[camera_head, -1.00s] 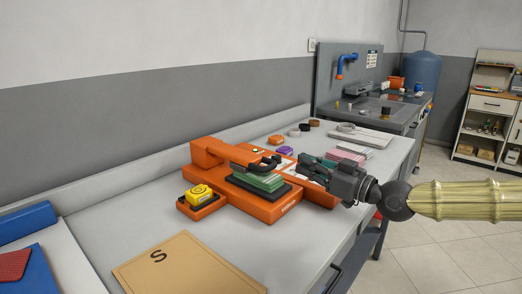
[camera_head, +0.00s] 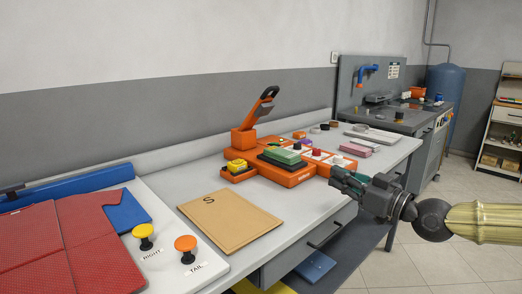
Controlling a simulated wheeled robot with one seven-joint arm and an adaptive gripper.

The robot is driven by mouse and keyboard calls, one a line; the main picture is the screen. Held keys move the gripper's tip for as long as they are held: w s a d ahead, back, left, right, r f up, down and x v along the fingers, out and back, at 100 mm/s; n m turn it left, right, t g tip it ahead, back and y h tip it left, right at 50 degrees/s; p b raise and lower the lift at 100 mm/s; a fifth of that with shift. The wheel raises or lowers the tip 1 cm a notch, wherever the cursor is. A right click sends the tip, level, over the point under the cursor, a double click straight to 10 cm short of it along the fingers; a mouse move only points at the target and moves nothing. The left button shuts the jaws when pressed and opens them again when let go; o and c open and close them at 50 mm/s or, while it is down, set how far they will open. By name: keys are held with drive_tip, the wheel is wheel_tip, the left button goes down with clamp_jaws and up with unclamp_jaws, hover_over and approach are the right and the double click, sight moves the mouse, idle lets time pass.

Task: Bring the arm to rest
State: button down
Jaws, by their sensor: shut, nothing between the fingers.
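My gripper (camera_head: 347,182) is shut and empty. It hangs in the air in front of the bench's front edge, to the right of the orange press (camera_head: 290,177), with no contact visible. My arm reaches in from the right edge of the view. The press has its black-handled lever (camera_head: 261,105) raised. A green block (camera_head: 283,155) sits on its dark plate, and a yellow button (camera_head: 237,165) is at its left.
The grey bench (camera_head: 290,212) carries a tan board marked S (camera_head: 230,220). At the left are a red garment (camera_head: 60,245), a yellow knob (camera_head: 143,232) and an orange knob (camera_head: 186,244). Pink pads (camera_head: 356,150) lie behind my gripper. Tiled floor at the right is free.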

drive_tip(key=s+a+f+m+g+h, duration=0.2)
drive_tip(key=s+a+f+g, duration=0.15)
drive_tip(key=f, duration=1.05)
drive_tip(key=s+a+f+m+g+h, duration=0.2)
drive_tip(key=s+f, duration=0.3)
drive_tip(key=f, duration=0.9)
drive_tip(key=s+a+f+m+g+h, duration=0.2)
drive_tip(key=s+f, duration=0.3)
drive_tip(key=f, duration=0.8)
drive_tip(key=s+d+f+m+g+h, duration=0.25)
drive_tip(key=s+d+f, duration=0.25)
drive_tip(key=s+f, duration=0.65)
drive_tip(key=s+d+f+m+g+h, duration=0.1)
drive_tip(key=s+d+f+g+h, duration=0.4)
drive_tip(key=s+f, duration=0.7)
wheel_tip(320, 180, up, 16)
drive_tip(key=s+t+p, duration=0.1)
drive_tip(key=s+p, duration=0.2)
drive_tip(key=p, duration=1)
drive_tip(key=shift+d+r+y, duration=0.2)
drive_tip(key=shift+d+y, duration=0.1)
drive_tip(key=shift+y, duration=0.05)
